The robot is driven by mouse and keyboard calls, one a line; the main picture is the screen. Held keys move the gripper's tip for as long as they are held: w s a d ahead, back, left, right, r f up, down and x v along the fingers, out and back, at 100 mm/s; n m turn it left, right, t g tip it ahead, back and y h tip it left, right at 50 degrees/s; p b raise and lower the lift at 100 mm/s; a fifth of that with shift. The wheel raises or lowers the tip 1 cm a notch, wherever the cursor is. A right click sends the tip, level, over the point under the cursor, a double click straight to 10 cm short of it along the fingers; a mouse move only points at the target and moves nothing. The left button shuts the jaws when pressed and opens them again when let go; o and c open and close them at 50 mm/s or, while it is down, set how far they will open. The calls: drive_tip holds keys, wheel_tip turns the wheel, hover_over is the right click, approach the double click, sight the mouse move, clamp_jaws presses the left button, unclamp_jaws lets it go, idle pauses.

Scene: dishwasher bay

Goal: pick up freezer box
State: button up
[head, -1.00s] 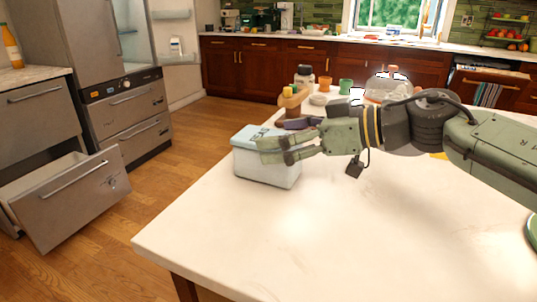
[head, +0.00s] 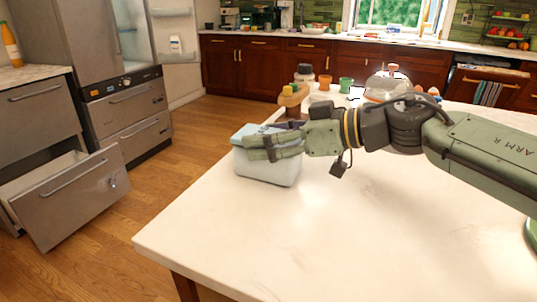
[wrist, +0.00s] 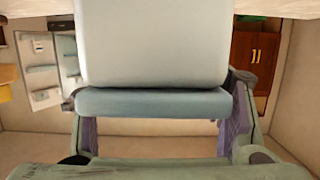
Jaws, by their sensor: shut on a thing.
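The freezer box (head: 267,166) is a white box with a pale blue-green lid, upright near the far left edge of the white table (head: 330,225). My gripper (head: 262,150) reaches in from the right at lid height, its green fingers closed on the box. In the wrist view the freezer box (wrist: 153,45) fills the upper middle, its lid edge (wrist: 155,103) between the two purple-padded fingers of my gripper (wrist: 157,125). Part of the lid is hidden behind the fingers in the head view. I cannot tell whether the box's underside is touching the table.
Behind the box stand a wooden item (head: 292,98), a dark-lidded jar (head: 304,75), a green cup (head: 346,85) and a glass dome (head: 385,85). The table's front is clear.

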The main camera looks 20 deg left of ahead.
drive_tip(key=c, duration=0.8)
drive_tip(key=shift+c, duration=0.2)
drive_tip(key=shift+r, duration=0.15)
